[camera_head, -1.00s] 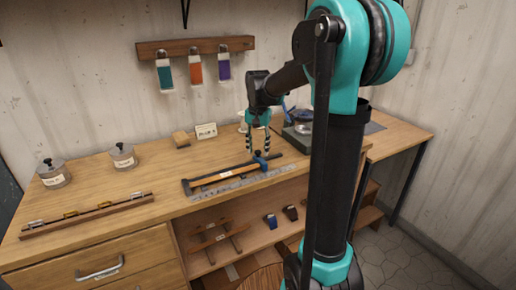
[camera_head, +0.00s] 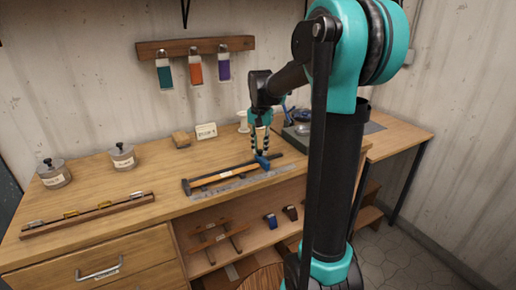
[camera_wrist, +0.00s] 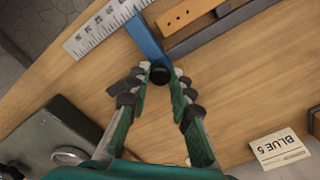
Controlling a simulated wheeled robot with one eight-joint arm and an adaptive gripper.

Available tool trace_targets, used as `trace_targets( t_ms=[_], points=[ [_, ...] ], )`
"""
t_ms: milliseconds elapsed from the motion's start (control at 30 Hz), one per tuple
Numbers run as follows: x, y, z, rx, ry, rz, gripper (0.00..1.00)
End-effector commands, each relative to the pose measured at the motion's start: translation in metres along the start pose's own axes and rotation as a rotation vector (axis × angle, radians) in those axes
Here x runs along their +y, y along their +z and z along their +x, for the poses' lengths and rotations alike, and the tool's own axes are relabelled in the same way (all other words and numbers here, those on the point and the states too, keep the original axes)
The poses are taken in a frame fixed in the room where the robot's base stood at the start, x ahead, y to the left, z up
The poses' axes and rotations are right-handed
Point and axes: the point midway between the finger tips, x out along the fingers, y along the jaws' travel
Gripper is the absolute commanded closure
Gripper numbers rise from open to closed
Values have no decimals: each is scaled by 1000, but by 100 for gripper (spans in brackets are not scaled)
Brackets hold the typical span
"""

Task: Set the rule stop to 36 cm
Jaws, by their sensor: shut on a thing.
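The blue rule stop (camera_head: 263,163) sits across the dark bar (camera_head: 236,169) of the rule fixture, near its right end. The metal rule (camera_head: 235,187) lies along the bench's front edge. My gripper (camera_head: 261,151) reaches down to the stop. In the wrist view the blue stop (camera_wrist: 147,40) spans from the rule (camera_wrist: 100,30) toward the dark bar, and my gripper (camera_wrist: 160,76) is shut on its black knob (camera_wrist: 160,75). The rule's numbers are too small or cut off to read the stop's setting.
A small card (camera_wrist: 283,148) reading "BLUE 5" stands behind the fixture. A green-grey box-like device (camera_wrist: 65,140) is close beside my gripper. Two lidded jars (camera_head: 122,157) and a slim rack (camera_head: 88,212) are at the left. Bench between jars and fixture is clear.

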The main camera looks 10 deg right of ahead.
Motion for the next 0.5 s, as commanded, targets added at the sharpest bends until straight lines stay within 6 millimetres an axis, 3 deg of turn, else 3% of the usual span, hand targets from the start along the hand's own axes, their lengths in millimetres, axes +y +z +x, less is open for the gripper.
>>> trace_targets(
  t_ms=[300,500],
  points=[
    [52,-52,0,1,0,6,100],
    [67,-67,0,1,0,2,100]
  ],
)
